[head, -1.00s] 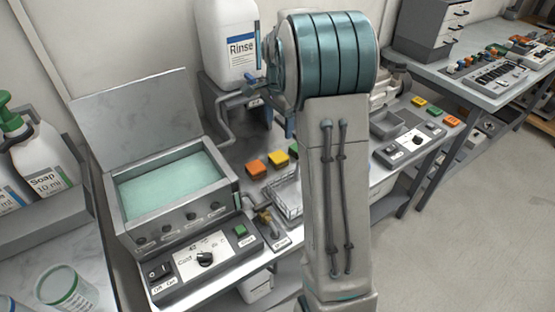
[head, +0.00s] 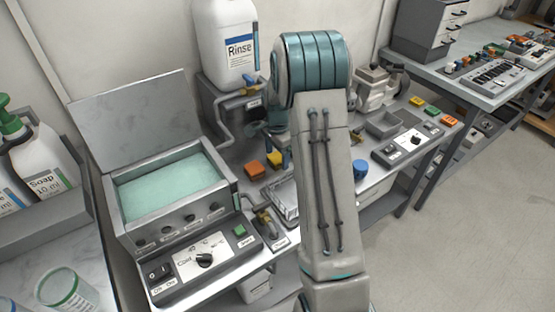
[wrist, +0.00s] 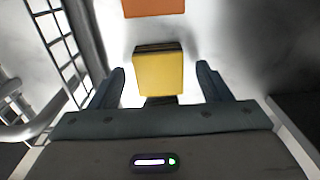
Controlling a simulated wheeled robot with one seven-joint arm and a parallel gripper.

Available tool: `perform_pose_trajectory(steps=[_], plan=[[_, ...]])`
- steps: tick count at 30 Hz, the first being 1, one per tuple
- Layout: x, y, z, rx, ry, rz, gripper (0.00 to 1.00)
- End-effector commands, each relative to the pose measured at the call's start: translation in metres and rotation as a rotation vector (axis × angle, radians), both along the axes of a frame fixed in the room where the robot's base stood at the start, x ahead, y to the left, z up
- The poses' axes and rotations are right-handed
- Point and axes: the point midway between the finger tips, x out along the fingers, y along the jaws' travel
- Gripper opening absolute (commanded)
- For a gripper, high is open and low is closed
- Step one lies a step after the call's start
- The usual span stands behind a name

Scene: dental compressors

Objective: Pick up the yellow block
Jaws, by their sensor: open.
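The yellow block (wrist: 158,73) sits on the grey worktop in the wrist view, centred in front of my gripper (wrist: 160,82). My gripper is open, with one finger to each side of the block and a gap between each finger and the block. In the head view the yellow block (head: 274,160) shows beside an orange block (head: 255,169). My arm stands in front of the worktop there, and the gripper's fingertips cannot be made out clearly.
The orange block also shows in the wrist view (wrist: 153,8), just beyond the yellow one. A wire basket (wrist: 55,35) is at the left. A water bath (head: 170,185) with a raised lid and a Rinse bottle (head: 226,45) stand close by.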

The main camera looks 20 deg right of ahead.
Motion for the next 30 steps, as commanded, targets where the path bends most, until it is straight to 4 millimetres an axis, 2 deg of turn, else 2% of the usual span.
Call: perform_pose_trajectory(steps=[4,10,11,16,17,26,30], plan=[[0.000,0.000,-0.012,0.000,0.000,0.000,0.71],[0.000,0.000,-0.013,0.000,-0.001,0.001,0.71],[0.000,0.000,-0.013,0.000,-0.001,0.001,0.68],[0.000,0.000,-0.013,0.000,-0.001,0.001,0.21],[0.000,0.000,-0.013,0.000,-0.001,0.001,0.18],[0.000,0.000,-0.011,-0.001,-0.002,0.001,0.18],[0.001,0.000,-0.003,-0.001,-0.004,0.001,0.18]])
